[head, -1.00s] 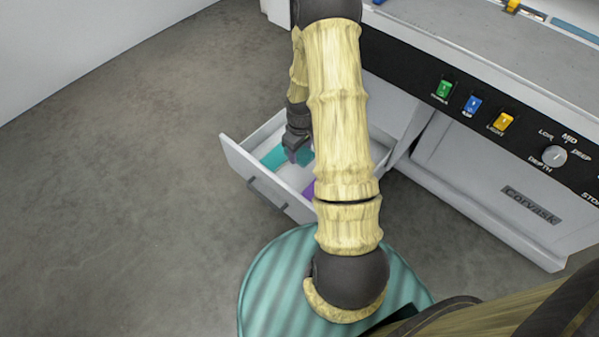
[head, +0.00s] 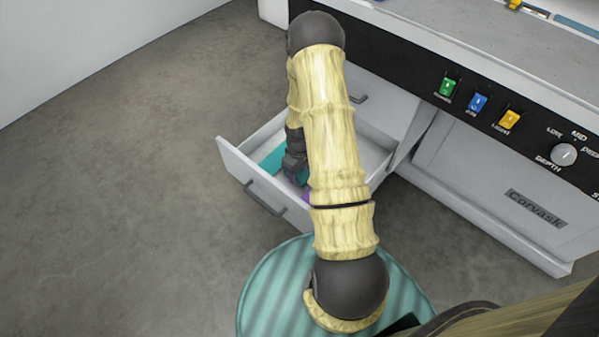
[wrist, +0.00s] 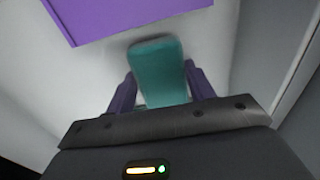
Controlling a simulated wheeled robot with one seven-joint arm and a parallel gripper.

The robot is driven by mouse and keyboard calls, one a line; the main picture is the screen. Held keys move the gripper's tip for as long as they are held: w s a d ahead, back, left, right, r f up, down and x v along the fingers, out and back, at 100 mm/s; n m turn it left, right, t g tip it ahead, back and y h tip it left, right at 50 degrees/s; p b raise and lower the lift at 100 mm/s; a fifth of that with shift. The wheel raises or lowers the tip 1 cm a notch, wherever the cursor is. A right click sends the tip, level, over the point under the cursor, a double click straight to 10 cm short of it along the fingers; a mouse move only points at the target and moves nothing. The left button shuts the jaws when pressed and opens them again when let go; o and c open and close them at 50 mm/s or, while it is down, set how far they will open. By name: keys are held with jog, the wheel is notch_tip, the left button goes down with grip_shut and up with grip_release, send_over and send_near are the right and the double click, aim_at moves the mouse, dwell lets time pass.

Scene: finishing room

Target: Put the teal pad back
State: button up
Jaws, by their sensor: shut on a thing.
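The teal pad (wrist: 158,72) is a small rounded block between the two purple fingers of my gripper (wrist: 160,92) in the wrist view. My gripper is shut on it. In the head view my gripper (head: 298,178) is down inside the open white drawer (head: 236,160), near its front. A flat teal patch (head: 271,159) lies on the drawer floor to the left of my gripper. A flat purple patch (head: 307,195) shows nearer the front, partly hidden by my arm; it also shows in the wrist view (wrist: 130,16). I cannot tell whether the pad touches the drawer floor.
The drawer juts from a white cabinet (head: 545,248) with a black control panel (head: 430,85) bearing coloured switches and a dial. The drawer front has a dark handle (head: 265,198). Grey floor (head: 110,200) is clear on the left.

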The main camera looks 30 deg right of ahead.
jog(key=shift+f, duration=0.3)
jog(key=o, duration=1.1)
notch_tip(320, 180, up, 12)
jog(key=p, duration=0.4)
jog(key=shift+r, duration=0.2)
notch_tip(320, 180, up, 13)
jog(key=m+t, duration=0.1)
jog(key=m, duration=0.1)
send_over(299, 172)
jog(key=s+a, duration=0.4)
jog(key=a, duration=0.3)
jog(key=s+a+r, duration=0.2)
jog(key=s+a+r+m+t, duration=0.1)
jog(key=s+a+r, duration=0.1)
jog(key=s+r, duration=0.1)
jog(key=s+a+r+m, duration=0.1)
jog(key=s+a+r, duration=0.1)
jog(key=s, duration=0.1)
jog(key=shift+a+r+t, duration=0.3)
jog(key=shift+r, duration=0.05)
